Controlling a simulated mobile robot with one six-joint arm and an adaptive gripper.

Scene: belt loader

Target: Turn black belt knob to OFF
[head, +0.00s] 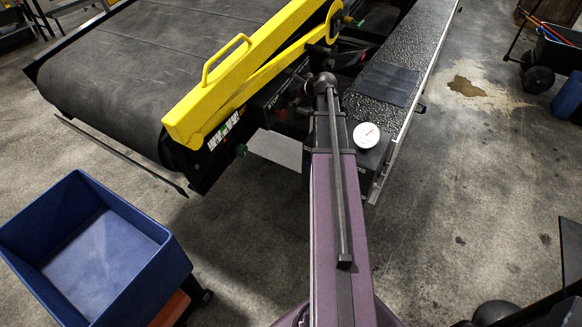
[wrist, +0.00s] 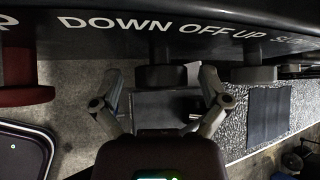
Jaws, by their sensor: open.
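In the wrist view a black knob (wrist: 160,76) sticks out below a dark panel edge (wrist: 120,8) lettered DOWN, OFF and UP. I cannot tell from the lettering which one is the belt knob, nor the setting of either. My gripper (wrist: 160,90) is open and empty, its fingers on either side of the first knob's line; contact is not clear. In the head view my arm's end is at the loader's side panel (head: 268,104), and the black knobs there are hidden or too small to tell.
A red knob (wrist: 25,92) is left of the black knobs. A yellow guard rail (head: 235,75) rises beside the wide belt (head: 130,60). A textured black walkway (head: 400,65) lies to the right. A blue bin (head: 165,262) stands at lower left.

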